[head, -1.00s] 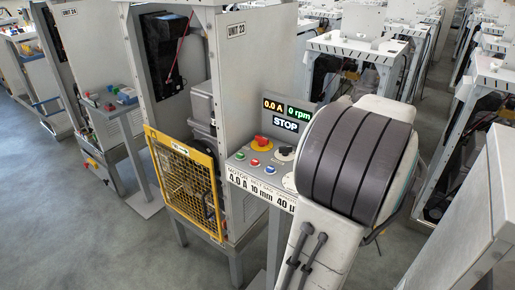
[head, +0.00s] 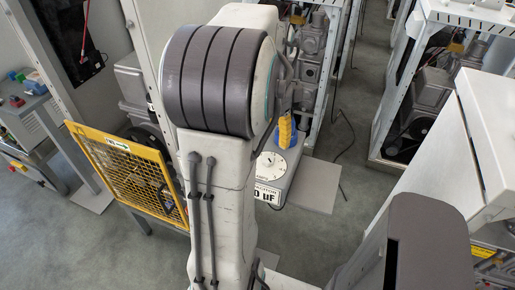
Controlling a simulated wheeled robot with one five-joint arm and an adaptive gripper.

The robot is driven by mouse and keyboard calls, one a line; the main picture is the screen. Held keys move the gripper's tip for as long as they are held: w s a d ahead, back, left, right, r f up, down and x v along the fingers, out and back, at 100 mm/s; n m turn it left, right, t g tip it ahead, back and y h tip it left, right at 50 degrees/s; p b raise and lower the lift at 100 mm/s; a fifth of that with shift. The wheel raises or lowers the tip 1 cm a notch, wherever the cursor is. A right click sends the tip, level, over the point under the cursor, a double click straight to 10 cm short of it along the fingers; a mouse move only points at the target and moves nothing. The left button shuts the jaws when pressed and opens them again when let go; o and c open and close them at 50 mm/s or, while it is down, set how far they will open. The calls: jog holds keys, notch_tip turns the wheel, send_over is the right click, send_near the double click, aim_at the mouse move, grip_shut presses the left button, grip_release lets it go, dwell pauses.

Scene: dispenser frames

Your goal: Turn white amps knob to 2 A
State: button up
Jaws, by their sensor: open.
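The white amps knob cannot be made out in the head view; my own arm covers most of the control panel. Only the right end of the panel (head: 285,184) shows, with a white round dial (head: 271,165) and a label ending in "0 µF" (head: 267,194) below it. My gripper (head: 286,133) shows partly past the arm, with yellow and blue finger parts. It is open and appears just above and behind the dial; whether it touches anything cannot be told. The display and the buttons are hidden.
A yellow mesh guard (head: 130,170) stands left of my arm on the unit. A grey flat plate (head: 313,185) lies right of the panel. White-framed machines (head: 455,20) stand at the back right, and a white cabinet (head: 470,150) at the right. Grey floor is open between them.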

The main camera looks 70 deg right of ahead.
aim_at(268, 158)
jog(key=shift+w+m, duration=0.1)
jog(key=shift+m, duration=0.4)
jog(key=m, duration=0.3)
jog(key=shift+a, duration=0.35)
jog(key=m, duration=0.4)
jog(key=shift+a, duration=0.15)
jog(key=shift+f, duration=3.65)
jog(key=shift+c, duration=0.2)
jog(key=c, duration=1.1)
jog(key=shift+c, duration=0.2)
